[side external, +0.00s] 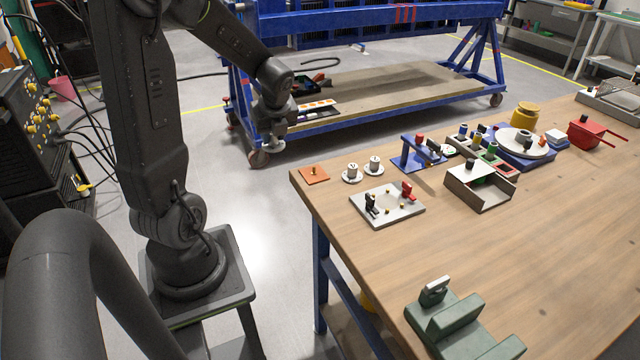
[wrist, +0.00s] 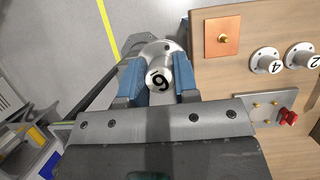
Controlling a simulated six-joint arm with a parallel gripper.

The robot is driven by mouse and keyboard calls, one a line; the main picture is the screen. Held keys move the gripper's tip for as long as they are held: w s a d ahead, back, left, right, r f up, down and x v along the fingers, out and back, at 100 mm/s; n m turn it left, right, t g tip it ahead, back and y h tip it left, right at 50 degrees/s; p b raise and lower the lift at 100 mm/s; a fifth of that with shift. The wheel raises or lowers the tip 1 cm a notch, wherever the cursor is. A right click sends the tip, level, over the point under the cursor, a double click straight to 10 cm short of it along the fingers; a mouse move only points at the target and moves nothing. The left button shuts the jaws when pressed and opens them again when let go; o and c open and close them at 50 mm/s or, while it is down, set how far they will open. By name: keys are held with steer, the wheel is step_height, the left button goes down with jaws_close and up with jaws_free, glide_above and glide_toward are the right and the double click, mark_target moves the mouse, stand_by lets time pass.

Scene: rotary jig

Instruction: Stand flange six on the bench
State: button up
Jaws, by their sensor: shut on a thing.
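Flange six (wrist: 157,72) is a silver flange with a round disc and a stub marked with a black numeral. My gripper (wrist: 155,84) is shut on its stub, with one blue finger on each side. In the side view my gripper (side external: 270,122) holds the flange (side external: 276,146) in the air, off the left edge of the bench (side external: 480,255). Two similar flanges stand on the bench: flange four (wrist: 267,61) and flange two (wrist: 301,56). They show in the side view as the left flange (side external: 351,173) and the right flange (side external: 373,166).
A grey plate with pegs (side external: 388,207), a blue stand (side external: 418,155) and an open box (side external: 480,188) stand beyond. A green fixture (side external: 455,325) sits at the front. Bare wood lies between.

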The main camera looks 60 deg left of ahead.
steer(key=w+d+f, duration=0.2)
steer(key=w, duration=0.1)
steer(key=w+d+f, duration=0.2)
steer(key=w, duration=0.1)
steer(key=w+d+f, duration=0.2)
steer(key=w, duration=0.1)
steer(key=shift+w+f, duration=0.2)
steer(key=shift+f, duration=2.2)
steer(key=shift+f, duration=0.3)
steer(key=o, duration=1)
